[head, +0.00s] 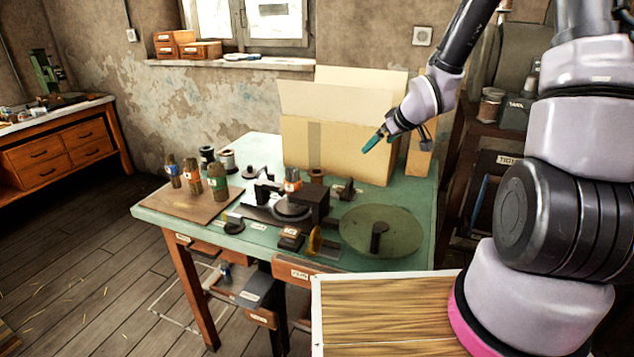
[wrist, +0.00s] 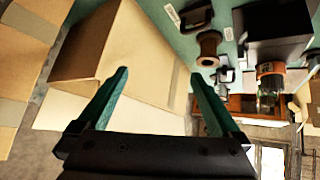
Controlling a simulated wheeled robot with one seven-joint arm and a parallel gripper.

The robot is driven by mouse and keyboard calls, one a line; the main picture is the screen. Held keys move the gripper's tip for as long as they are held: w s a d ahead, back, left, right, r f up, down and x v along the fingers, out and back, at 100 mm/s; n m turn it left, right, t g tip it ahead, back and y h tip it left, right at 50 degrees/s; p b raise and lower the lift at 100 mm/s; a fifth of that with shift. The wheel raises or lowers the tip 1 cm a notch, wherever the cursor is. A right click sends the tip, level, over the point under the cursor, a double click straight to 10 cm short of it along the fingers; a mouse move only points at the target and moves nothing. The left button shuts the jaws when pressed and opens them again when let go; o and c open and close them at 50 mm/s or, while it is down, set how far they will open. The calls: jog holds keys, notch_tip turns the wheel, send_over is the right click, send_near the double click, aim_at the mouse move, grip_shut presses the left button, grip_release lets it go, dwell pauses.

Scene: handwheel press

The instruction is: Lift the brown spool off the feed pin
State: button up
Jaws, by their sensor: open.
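The brown spool (head: 316,175) stands on the green table, just behind the dark handwheel press (head: 312,203). In the wrist view the brown spool (wrist: 208,45) shows flanged ends, right of and above my fingers in the picture. I cannot make out the feed pin; the spool may hide it. My gripper (head: 373,142) is in the air in front of the cardboard box, above and to the right of the spool. Its two teal fingers (wrist: 159,75) are apart with nothing between them, and they do not touch the spool.
The open cardboard box (head: 350,150) stands close behind the spool. A black handle-shaped part (head: 347,188) is right of it. A round green disc (head: 398,232) lies at the table's right.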

jog(key=a+f+n+y, duration=0.2)
jog(key=a+f+y, duration=0.2)
jog(key=a+f, duration=0.3)
jog(key=t+y, duration=0.2)
send_near(313, 171)
jog(key=x, duration=0.8)
jog(key=shift+w+f, duration=0.15)
jog(key=shift+f, duration=0.1)
jog(key=c, duration=1.4)
jog(key=shift+r, duration=0.2)
